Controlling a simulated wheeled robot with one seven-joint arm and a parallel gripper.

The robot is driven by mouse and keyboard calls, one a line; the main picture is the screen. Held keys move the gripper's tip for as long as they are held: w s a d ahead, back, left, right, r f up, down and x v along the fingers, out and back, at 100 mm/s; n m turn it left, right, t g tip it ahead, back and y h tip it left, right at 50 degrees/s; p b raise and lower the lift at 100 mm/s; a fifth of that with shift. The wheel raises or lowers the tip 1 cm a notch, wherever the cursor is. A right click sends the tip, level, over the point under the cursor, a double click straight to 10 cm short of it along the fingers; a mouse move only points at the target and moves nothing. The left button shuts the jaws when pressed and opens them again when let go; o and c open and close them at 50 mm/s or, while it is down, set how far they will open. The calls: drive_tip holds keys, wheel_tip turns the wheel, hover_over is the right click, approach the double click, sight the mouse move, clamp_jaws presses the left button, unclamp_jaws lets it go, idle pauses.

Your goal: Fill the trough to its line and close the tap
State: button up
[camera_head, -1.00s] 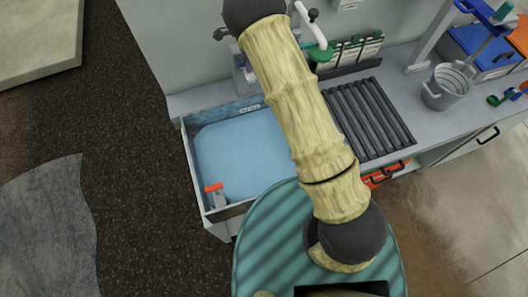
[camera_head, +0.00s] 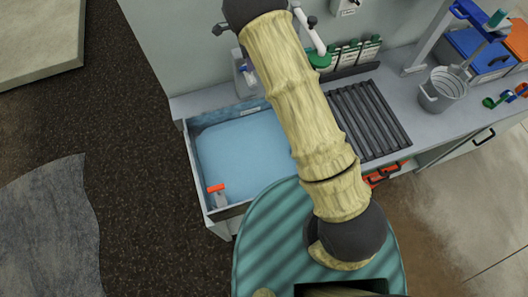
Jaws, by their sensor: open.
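The trough (camera_head: 190,150) stands at the left end of the bench, with a broad sheet of pale blue water (camera_head: 240,150) in it. A small label (camera_head: 250,111) is on its back wall; I cannot read the fill line. A white pipe (camera_head: 307,30) with a dark knob and a green lower end (camera_head: 319,60) stands out to the right of my arm. It may be the tap; I see no stream from it. My arm crosses the middle and hides part of the trough's right side. My gripper does not show clearly; a small dark piece beside my elbow is unclear.
An orange-topped piece (camera_head: 217,190) is at the trough's front left corner.

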drive_tip(key=shift+r+p, duration=0.6)
drive_tip(key=shift+r, duration=0.6)
drive_tip(key=shift+w, duration=0.1)
drive_tip(key=shift+d+f, duration=0.1)
